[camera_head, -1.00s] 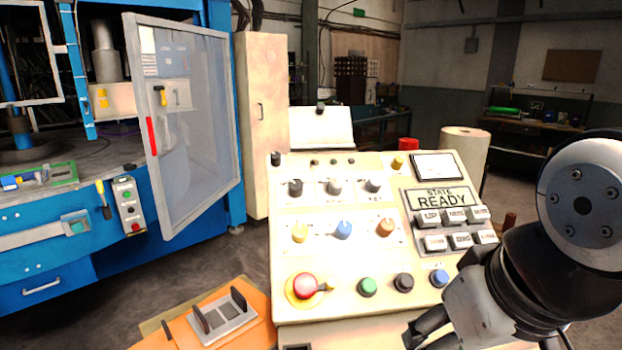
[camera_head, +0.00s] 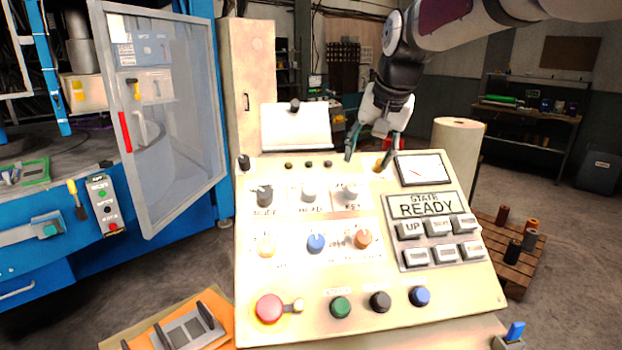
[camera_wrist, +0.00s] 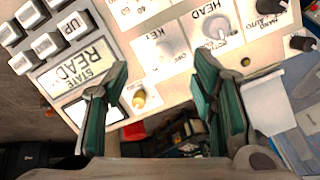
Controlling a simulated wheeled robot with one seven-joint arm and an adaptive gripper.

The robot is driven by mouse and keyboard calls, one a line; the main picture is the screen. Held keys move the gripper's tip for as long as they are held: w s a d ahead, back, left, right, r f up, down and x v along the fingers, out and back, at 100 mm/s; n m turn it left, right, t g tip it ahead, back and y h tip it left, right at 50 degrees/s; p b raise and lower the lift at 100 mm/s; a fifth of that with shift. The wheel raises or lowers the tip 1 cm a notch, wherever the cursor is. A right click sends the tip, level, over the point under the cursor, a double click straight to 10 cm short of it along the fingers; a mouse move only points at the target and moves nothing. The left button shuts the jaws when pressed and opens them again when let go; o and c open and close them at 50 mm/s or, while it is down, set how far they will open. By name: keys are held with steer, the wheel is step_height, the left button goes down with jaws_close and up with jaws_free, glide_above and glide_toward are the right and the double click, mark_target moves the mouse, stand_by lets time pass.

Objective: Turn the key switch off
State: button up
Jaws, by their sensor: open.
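The control panel (camera_head: 285,285) is a cream sloped console. The key switch (camera_head: 351,193), a pale knob on a white plate, sits at the right end of its upper row of knobs. In the wrist view the key switch (camera_wrist: 172,46) shows beside its "KEY" lettering, ahead of the fingertips, its exact angle washed out. My gripper (camera_head: 368,160) is open and empty over the panel's back edge, behind and slightly right of the switch. In the wrist view my gripper (camera_wrist: 163,66) has its two green fingers spread apart, with neither seen touching the switch.
A small brass knob (camera_head: 380,166) stands close by my gripper, left of the gauge (camera_head: 420,169). The READY display (camera_head: 425,204) and several push buttons lie to the right. A red emergency button (camera_head: 269,308) is at front left.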

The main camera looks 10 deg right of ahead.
mark_target(355, 185)
steer(key=shift+m, duration=0.3)
steer(key=w+x, duration=0.1)
steer(key=x, duration=0.4)
steer(key=w+r+x, duration=0.1)
steer(key=x, duration=0.4)
steer(key=w+d+p+x, duration=0.1)
steer(key=x, duration=0.4)
steer(key=shift+w+d, duration=0.1)
steer(key=shift+w, duration=0.1)
steer(key=shift+c, duration=0.2)
steer(key=c, duration=1.1)
